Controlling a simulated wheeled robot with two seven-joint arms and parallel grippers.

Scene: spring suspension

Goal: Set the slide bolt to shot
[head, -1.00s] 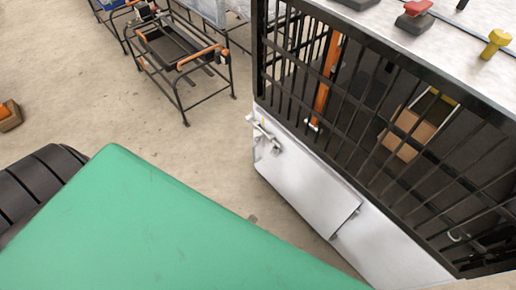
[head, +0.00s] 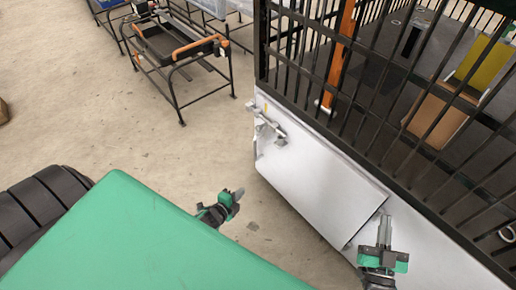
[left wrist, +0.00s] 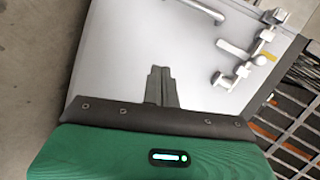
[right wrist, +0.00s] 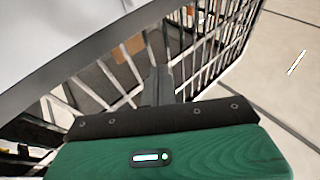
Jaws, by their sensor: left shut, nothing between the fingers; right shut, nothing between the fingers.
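The slide bolt (head: 267,127) is a light grey metal bolt at the upper left corner of the white panel (head: 310,180) on the cage's lower wall. The left wrist view shows it closer, as a bar with knobs and brackets (left wrist: 259,60) and a yellow mark beside it. I cannot tell its exact setting. My left gripper (head: 239,192) is shut and empty, below and left of the panel, apart from the bolt. My right gripper (head: 385,222) is shut and empty in front of the wall, right of the panel, far from the bolt.
The black barred cage (head: 340,75) stands above the white wall, with a cardboard box (head: 437,120) inside. A black cart with orange handles (head: 175,50) stands at the back left. A green surface (head: 130,245) fills the lower left. The floor left of the bolt is clear.

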